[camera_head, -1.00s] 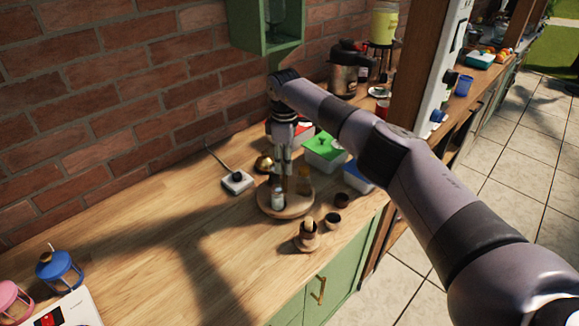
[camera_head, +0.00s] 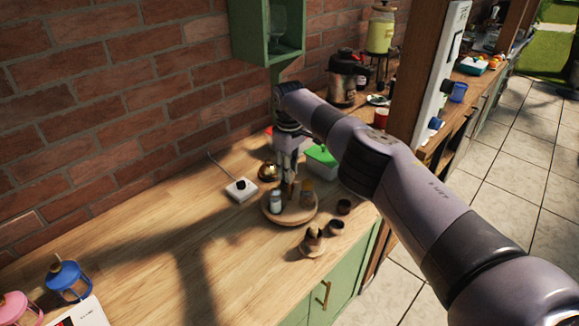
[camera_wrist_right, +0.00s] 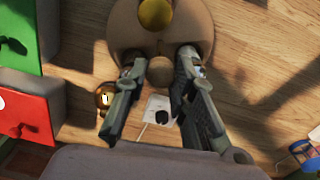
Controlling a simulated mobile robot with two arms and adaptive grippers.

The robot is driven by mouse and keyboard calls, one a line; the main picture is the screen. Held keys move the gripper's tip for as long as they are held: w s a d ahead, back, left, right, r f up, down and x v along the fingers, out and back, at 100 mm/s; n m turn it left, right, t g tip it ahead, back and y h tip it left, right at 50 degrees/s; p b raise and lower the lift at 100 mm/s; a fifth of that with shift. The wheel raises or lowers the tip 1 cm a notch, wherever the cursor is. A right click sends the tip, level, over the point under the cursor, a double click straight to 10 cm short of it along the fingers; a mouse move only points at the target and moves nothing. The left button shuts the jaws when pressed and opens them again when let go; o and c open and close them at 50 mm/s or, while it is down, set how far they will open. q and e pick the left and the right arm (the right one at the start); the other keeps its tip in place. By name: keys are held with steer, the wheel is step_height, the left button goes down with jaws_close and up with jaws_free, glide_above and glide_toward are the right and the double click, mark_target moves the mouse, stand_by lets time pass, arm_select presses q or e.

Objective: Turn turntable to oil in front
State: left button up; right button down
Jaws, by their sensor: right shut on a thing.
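The round wooden turntable (camera_head: 290,218) stands on the counter near its front edge. It also shows in the wrist view (camera_wrist_right: 113,38). The oil bottle (camera_head: 307,190), yellow-amber, stands on its right side; a yellow round top (camera_wrist_right: 155,13) shows in the wrist view. A white shaker with a grey top (camera_head: 275,200) stands on its left front. My right gripper (camera_head: 286,182) reaches down over the middle of the turntable. Its fingers (camera_wrist_right: 158,75) are closed around the turntable's round wooden centre knob (camera_wrist_right: 159,73). The fingers partly hide the items beside the knob. My left gripper is out of view.
A white device (camera_head: 241,191) and a brass bowl (camera_head: 268,171) are behind the turntable. A green-lidded box (camera_head: 321,160) is at the back right. Small dark cups (camera_head: 336,228) and a wooden holder (camera_head: 313,240) stand in front. The counter's left middle is clear.

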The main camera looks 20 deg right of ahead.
steer(key=shift+r+m+p, duration=0.15)
steer(key=shift+m+p, duration=0.85)
steer(key=shift+m, duration=0.7)
steer(key=shift+w+m, duration=0.1)
steer(key=shift+m, duration=0.5)
steer(key=c, duration=1.3)
jaws_free()
